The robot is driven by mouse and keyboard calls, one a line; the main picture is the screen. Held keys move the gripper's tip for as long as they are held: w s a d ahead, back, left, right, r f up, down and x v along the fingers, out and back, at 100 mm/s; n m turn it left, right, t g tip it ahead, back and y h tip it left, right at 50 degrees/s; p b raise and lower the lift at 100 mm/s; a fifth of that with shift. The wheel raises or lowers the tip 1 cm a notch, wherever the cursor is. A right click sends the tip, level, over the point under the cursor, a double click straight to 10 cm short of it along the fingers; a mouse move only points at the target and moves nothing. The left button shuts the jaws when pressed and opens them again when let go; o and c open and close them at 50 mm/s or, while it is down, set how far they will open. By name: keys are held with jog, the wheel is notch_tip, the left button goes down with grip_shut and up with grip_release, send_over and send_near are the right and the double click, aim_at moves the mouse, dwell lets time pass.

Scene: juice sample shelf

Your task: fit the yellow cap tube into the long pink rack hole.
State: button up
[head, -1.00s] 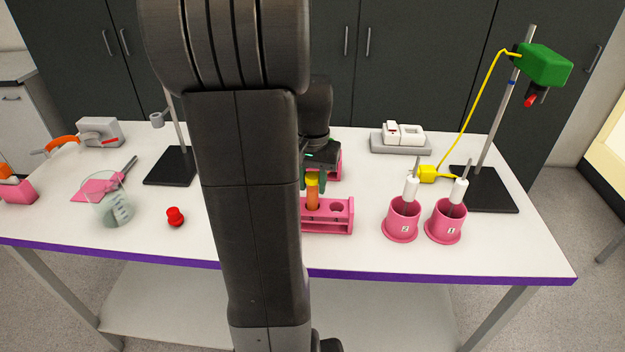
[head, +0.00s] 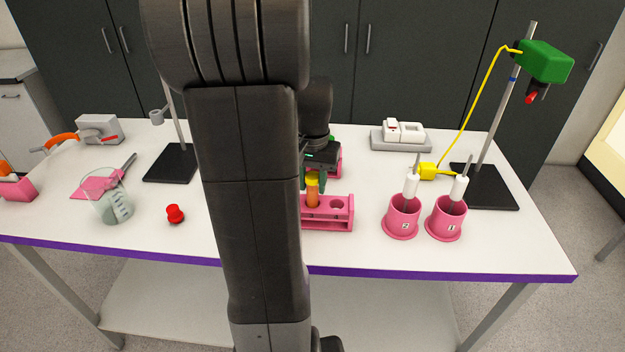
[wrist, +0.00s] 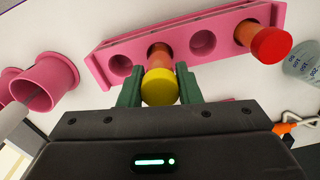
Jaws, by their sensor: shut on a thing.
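The yellow cap tube (head: 312,192), with an orange body, is upright in my gripper (wrist: 158,88), whose green fingers are closed on either side of it just under the yellow cap (wrist: 160,87). The long pink rack (head: 328,223) is below it; the wrist view shows the rack (wrist: 110,49) with a row of round holes. The tube's lower end appears to be in the second hole from the left there. The end hole (wrist: 120,66) and the hole on the other side (wrist: 203,42) are empty. A red cap tube (wrist: 270,45) stands in the far right hole.
Two pink cups (head: 402,222) with white probes stand right of the rack. My arm hides the rack's left part in the head view.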

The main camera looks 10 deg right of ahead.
jog(key=shift+f+b, duration=0.75)
jog(key=shift+f, duration=0.5)
jog(key=o, duration=1.1)
jog(key=shift+c, duration=0.2)
notch_tip(320, 180, up, 14)
jog(key=shift+f, duration=0.1)
notch_tip(320, 180, down, 14)
jog(key=shift+r, duration=0.45)
